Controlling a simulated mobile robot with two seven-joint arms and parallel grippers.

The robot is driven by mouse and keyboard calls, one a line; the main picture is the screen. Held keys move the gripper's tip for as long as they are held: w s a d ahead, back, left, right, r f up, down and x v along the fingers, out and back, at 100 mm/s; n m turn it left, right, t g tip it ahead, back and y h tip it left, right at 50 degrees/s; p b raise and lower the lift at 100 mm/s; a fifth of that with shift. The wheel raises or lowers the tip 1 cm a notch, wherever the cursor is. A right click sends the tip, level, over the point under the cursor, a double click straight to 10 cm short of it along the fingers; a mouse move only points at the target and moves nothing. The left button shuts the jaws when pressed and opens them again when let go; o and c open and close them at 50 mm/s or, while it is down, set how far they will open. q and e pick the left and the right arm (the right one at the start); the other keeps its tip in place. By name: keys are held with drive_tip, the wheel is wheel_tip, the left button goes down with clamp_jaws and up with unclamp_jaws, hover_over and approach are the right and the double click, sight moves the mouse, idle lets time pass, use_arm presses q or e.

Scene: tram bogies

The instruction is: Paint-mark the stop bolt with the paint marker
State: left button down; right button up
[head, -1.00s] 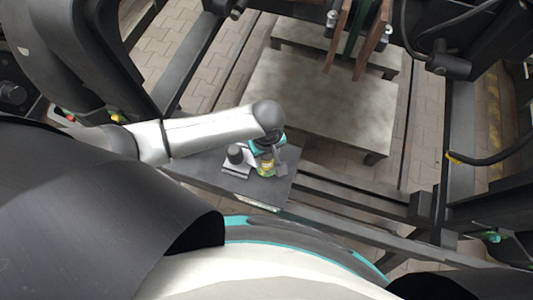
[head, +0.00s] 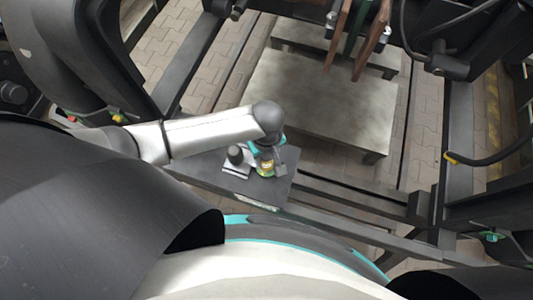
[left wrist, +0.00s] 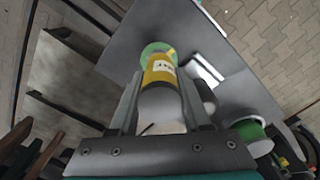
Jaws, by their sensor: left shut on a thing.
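The paint marker, a yellow cylinder with a pale label, a green far end and a white near end, shows between my gripper's fingers in the left wrist view (left wrist: 162,72). In the head view the yellow and green marker (head: 266,169) is at a small dark shelf. My left gripper (head: 273,168) reaches down over the shelf and is shut on the marker. I cannot tell whether the marker still touches the shelf. I cannot pick out the stop bolt in either view. My right gripper is not in view.
On the dark shelf (head: 218,179), a dark knob-topped grey block (head: 237,160) stands just left of the marker. A pale slab (head: 320,105) lies beyond.

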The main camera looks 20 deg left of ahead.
use_arm(q)
drive_tip(key=shift+r+p, duration=0.5)
drive_tip(key=shift+r, duration=0.65)
drive_tip(key=shift+w+r, duration=0.1)
drive_tip(key=shift+r, duration=1.4)
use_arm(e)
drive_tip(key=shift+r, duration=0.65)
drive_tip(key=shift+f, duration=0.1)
use_arm(q)
drive_tip(key=shift+w+a+b, duration=0.1)
drive_tip(key=shift+w+b, duration=0.15)
drive_tip(key=shift+b, duration=0.3)
drive_tip(key=w+a+r+m+b, duration=0.4)
drive_tip(key=a+m+b, duration=0.3)
drive_tip(key=b, duration=1.6)
drive_tip(key=shift+r+m, duration=0.55)
drive_tip(key=shift+m, duration=0.25)
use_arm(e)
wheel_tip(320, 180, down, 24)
use_arm(q)
drive_tip(key=shift+w, duration=0.1)
